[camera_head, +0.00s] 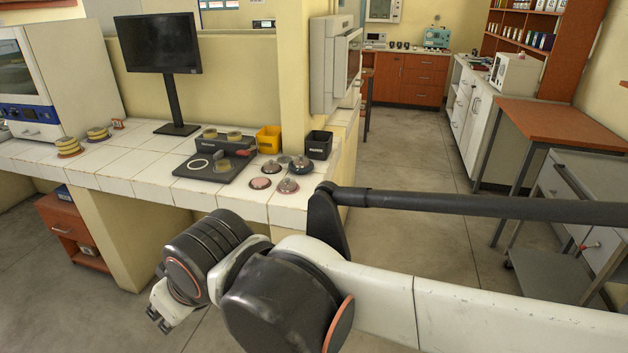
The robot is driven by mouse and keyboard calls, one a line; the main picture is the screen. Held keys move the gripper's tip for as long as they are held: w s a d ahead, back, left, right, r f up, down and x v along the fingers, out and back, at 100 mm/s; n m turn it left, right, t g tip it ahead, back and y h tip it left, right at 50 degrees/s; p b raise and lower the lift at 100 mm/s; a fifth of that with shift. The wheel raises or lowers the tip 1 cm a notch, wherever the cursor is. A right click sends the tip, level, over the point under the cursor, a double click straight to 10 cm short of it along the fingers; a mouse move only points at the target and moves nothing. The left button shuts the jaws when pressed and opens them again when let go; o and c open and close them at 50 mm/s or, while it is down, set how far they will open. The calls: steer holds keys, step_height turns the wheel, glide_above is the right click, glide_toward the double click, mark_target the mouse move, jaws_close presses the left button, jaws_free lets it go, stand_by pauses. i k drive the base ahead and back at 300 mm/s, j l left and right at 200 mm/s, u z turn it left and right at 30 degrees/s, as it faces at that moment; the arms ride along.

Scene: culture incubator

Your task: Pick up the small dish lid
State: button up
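No piece can be told for certain as the small dish lid at this size. A black stand (215,170) on the white tiled counter bears a pale ring (197,164) and a small yellowish round dish (222,166). Several small round pieces, some knobbed, lie right of the stand, among them a reddish one (261,183) and a grey one (288,186). My gripper (158,321) hangs low at the front, below counter height and well apart from these pieces. Its fingers are small and turned partly away, so their opening is unclear. Nothing shows in it.
The white tiled counter (120,180) holds stacked yellow dishes (68,147), a monitor (158,43), a yellow bin (268,139) and a black bin (318,145). A yellow pillar (293,70) rises behind. Open floor (410,160) lies to the right, before an orange-topped table (565,125).

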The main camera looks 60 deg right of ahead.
mark_target(284, 159)
steer(key=i+l+z, duration=0.3)
steer(key=l+z, duration=0.15)
steer(key=i+l+z, duration=0.5)
steer(key=i+l, duration=0.25)
steer(key=l, duration=0.15)
